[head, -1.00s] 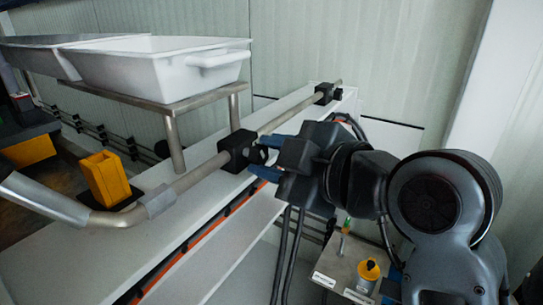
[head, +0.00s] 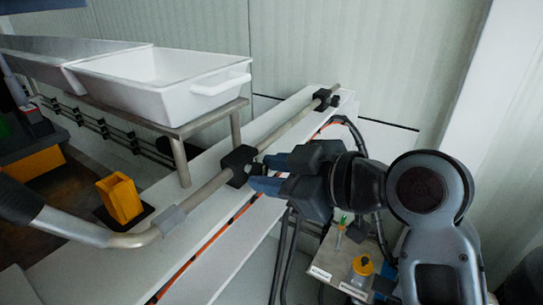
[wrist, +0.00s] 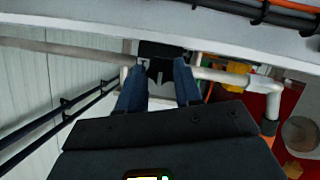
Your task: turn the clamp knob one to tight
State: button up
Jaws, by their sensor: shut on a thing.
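A black clamp block (head: 237,160) sits on the grey metal pipe (head: 205,192). Its small dark knob (head: 257,169) faces right, toward my gripper. My gripper (head: 267,173) is at this knob with its blue fingers on either side of it, shut on it. In the wrist view the two blue fingers (wrist: 158,82) point at the black clamp (wrist: 160,52) on the pipe. The knob is mostly hidden between the fingertips, so its turn angle cannot be told. A second black clamp (head: 325,98) with a knob sits farther along the pipe, apart from my gripper.
A white tub (head: 165,90) stands on a metal rack (head: 205,118) behind the pipe. A yellow holder (head: 120,197) stands at the left. A small plate with a yellow-capped jar (head: 361,268) lies below my arm. Dark hoses hang below my gripper.

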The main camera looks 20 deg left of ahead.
jog(key=m+g+p, duration=0.2)
jog(key=p, duration=0.1)
jog(key=shift+w+r+m, duration=0.2)
jog(key=shift+m, duration=0.1)
jog(key=m+g+p, duration=0.2)
jog(key=m+p, duration=0.1)
jog(key=shift+w+f+y, duration=0.15)
jog(key=shift+y, duration=0.15)
jog(key=m+g+p, duration=0.1)
jog(key=m, duration=0.1)
jog(key=shift+w+f+m+g+y, duration=0.1)
jog(key=shift+m+g+y, duration=0.2)
jog(key=shift+w+d+f+m+g+y+p, duration=0.15)
jog(key=shift+m+g+y+p, duration=0.2)
jog(key=shift+m, duration=0.5)
jog(key=shift+s+a+f+m+g+y+p, duration=0.1)
jog(key=shift+m+g+y+p, duration=0.25)
jog(key=shift+m, duration=0.5)
jog(key=o, duration=1)
jog(key=shift+o, duration=0.2)
jog(key=shift+f, duration=0.1)
